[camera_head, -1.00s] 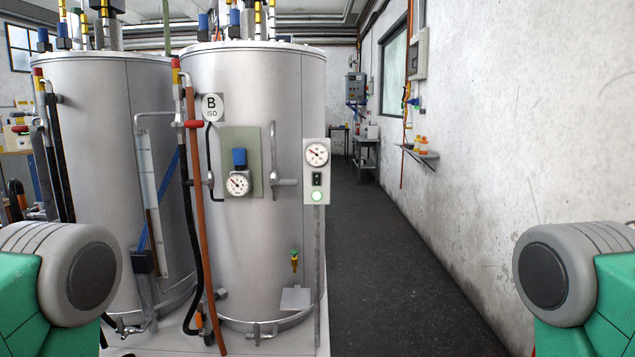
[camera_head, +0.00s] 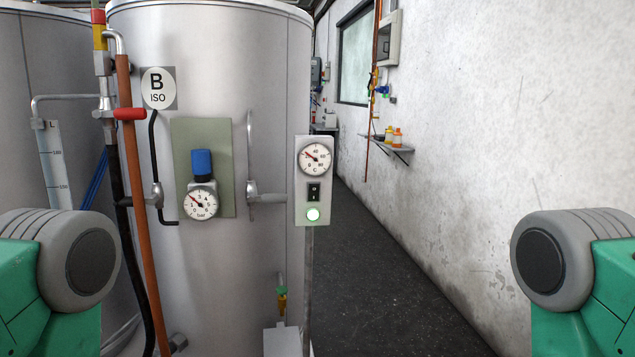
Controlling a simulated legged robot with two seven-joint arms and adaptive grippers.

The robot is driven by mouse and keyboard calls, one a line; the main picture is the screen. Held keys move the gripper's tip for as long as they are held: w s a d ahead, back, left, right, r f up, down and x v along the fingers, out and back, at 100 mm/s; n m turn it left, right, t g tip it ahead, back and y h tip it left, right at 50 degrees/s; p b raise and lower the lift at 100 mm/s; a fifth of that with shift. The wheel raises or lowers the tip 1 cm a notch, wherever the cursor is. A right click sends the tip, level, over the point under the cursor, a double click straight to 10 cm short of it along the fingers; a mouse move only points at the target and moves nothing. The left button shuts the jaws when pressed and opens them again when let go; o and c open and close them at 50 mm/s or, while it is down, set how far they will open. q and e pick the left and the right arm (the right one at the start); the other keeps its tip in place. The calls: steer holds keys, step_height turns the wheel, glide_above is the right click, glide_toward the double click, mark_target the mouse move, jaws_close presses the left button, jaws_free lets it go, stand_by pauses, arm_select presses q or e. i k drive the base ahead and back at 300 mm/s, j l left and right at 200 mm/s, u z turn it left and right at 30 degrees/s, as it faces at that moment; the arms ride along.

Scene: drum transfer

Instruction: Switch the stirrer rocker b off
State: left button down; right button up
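The black stirrer rocker (camera_head: 314,192) sits on a pale control panel (camera_head: 301,212) at the right side of drum B (camera_head: 240,60). A dial marked C (camera_head: 315,159) is above the rocker. A round lamp (camera_head: 313,214) below it glows green-white. The rocker is too small to tell which side is pressed. The drum carries a round sign reading B ISO (camera_head: 158,88). Only my arm housings show at the lower left and lower right; both grippers are out of view.
A pressure gauge (camera_head: 201,204) with a blue knob (camera_head: 202,163) is on a green plate left of the panel. A grey valve handle (camera_head: 265,198) juts out beside the panel. An orange pipe (camera_head: 133,200) runs down the drum's left. Dark floor (camera_head: 375,275) is clear to the right, up to a white wall.

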mark_target(314, 189)
steer(key=i+l+z, duration=0.1)
steer(key=i, duration=0.3)
steer(key=i+l+z, duration=0.1)
steer(key=i+l, duration=0.15)
steer(key=i, duration=0.15)
